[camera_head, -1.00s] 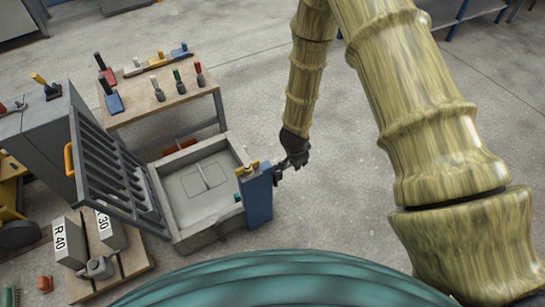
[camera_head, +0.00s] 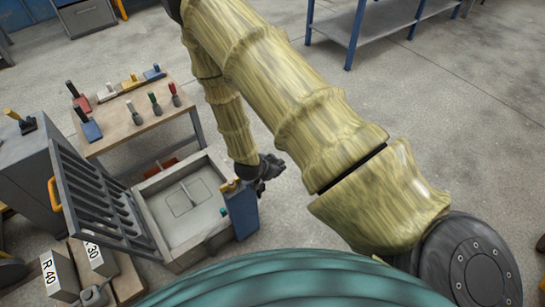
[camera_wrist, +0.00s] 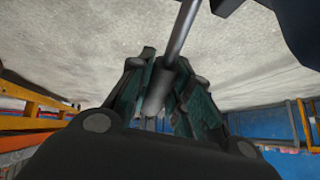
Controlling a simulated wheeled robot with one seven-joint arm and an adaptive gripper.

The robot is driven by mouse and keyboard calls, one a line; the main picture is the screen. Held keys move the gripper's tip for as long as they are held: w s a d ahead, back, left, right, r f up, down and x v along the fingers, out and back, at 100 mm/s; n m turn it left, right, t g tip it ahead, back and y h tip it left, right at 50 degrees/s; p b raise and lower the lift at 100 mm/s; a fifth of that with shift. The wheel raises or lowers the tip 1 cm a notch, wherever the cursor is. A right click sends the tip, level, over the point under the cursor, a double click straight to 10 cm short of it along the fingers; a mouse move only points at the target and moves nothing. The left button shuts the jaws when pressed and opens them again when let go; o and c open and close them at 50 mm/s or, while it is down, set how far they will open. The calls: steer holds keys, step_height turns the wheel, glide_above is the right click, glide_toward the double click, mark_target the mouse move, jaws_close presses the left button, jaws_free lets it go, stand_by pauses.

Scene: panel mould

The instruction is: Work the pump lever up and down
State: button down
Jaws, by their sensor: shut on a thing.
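The blue pump housing (camera_head: 244,212) stands at the right front corner of the grey mould (camera_head: 160,240). My gripper (camera_head: 270,168) is just beyond the pump's top, at its upper right. In the wrist view my gripper (camera_wrist: 160,78) is closed around the pump lever, a grey rod (camera_wrist: 182,32) with a thicker grip between the green-padded fingers. The lever runs up and to the right out of that view. In the head view the lever is mostly hidden by the dark gripper, so its angle is hard to tell.
A slatted grey panel (camera_head: 95,200) stands tilted up at the mould's left. A wooden bench (camera_head: 130,120) with several hand tools is behind. Weights marked R 40 (camera_head: 60,277) and 30 (camera_head: 101,258) sit front left. Open concrete floor (camera_head: 310,190) lies right of the pump.

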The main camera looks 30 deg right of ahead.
steer(key=c, duration=1.3)
jaws_free()
steer(key=v, duration=1.2)
steer(key=shift+f, duration=0.1)
